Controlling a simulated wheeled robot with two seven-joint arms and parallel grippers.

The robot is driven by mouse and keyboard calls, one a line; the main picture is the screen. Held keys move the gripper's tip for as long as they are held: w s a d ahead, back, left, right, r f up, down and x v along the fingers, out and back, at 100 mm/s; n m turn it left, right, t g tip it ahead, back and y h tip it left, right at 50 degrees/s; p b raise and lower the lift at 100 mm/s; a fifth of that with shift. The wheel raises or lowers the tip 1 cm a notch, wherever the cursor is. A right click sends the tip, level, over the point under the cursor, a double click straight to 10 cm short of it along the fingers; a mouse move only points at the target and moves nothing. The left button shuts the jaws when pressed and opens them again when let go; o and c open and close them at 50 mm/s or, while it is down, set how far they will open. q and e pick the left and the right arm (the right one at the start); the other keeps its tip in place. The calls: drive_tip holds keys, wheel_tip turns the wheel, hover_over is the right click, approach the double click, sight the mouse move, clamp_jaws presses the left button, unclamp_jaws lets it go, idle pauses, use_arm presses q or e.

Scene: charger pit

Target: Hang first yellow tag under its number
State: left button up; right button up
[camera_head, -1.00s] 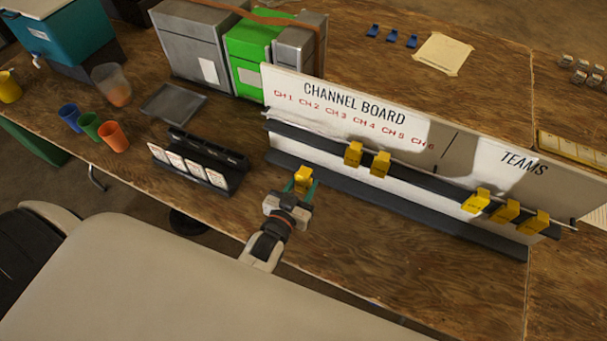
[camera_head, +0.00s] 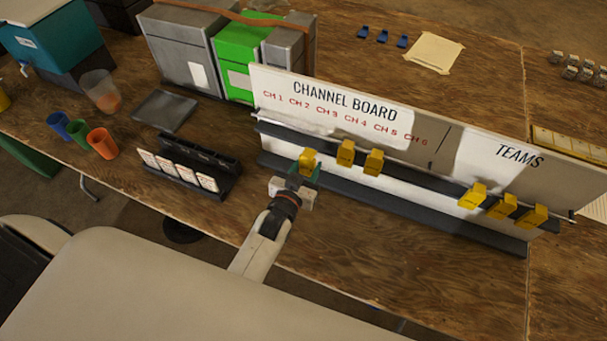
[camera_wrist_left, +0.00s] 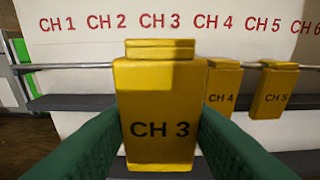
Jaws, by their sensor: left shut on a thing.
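My left gripper (camera_head: 303,172) is shut on a yellow tag (camera_head: 308,160) in front of the channel board (camera_head: 335,92). In the left wrist view the held tag (camera_wrist_left: 160,105) reads CH 3, upright between the green fingers, below the printed CH 3. It covers part of the rail (camera_wrist_left: 70,66), so I cannot tell whether it touches the rail. A CH 4 tag (camera_wrist_left: 221,88) and a CH 5 tag (camera_wrist_left: 274,90) hang on the rail to its right. In the head view these are the two yellow tags (camera_head: 345,153) (camera_head: 373,162). My right gripper is not in view.
Several yellow tags (camera_head: 502,206) hang under TEAMS at the right. A black rack with white cards (camera_head: 180,170) stands left of the gripper. Coloured cups (camera_head: 102,143) stand farther left. The table in front of the board (camera_head: 370,250) is clear.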

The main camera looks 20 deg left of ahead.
sight(318, 149)
use_arm(q)
drive_tip(key=shift+w, duration=0.65)
drive_tip(key=shift+w+b, duration=0.95)
drive_tip(key=shift+w, duration=0.55)
drive_tip(key=shift+w+d+f+b, duration=0.15)
drive_tip(key=shift+w+b, duration=0.8)
drive_tip(key=shift+w, duration=0.75)
drive_tip(key=shift+f+b, duration=0.35)
drive_tip(key=shift+f, duration=0.1)
drive_tip(key=o, duration=1)
